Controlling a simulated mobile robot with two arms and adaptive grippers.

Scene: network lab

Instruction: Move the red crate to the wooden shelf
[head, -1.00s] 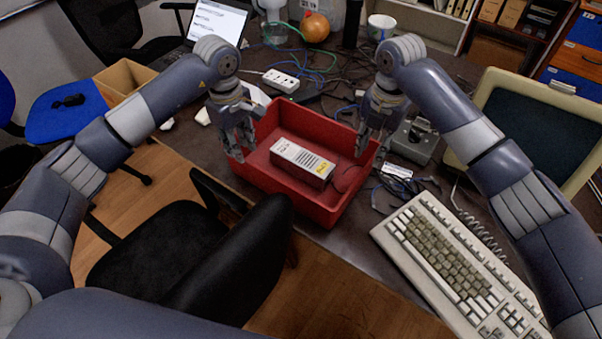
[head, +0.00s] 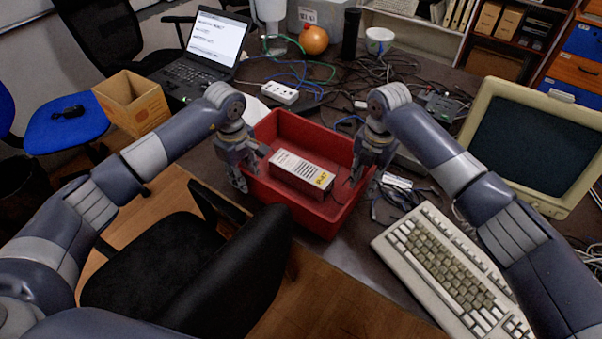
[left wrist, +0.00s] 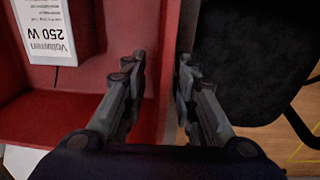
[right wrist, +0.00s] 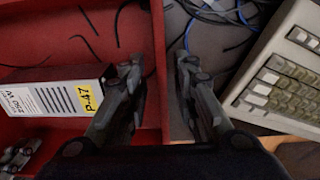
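The red crate (head: 298,214) stands on the dark desk, with a white box (head: 300,171) with a yellow label inside it. My left gripper (head: 243,178) is at the crate's left wall. In the left wrist view its fingers (left wrist: 162,85) are apart, one inside and one outside the red wall (left wrist: 168,40). My right gripper (head: 364,172) is at the crate's right wall. In the right wrist view its fingers (right wrist: 163,75) are also apart, on either side of the wall (right wrist: 159,45). Brown shelving (head: 510,48) holding boxes is in the back right; I cannot tell whether it is the wooden shelf.
A keyboard (head: 450,265) and a monitor (head: 535,140) are to the right of the crate. A black chair (head: 200,270) stands close in front. A cardboard box (head: 135,105) is at left.

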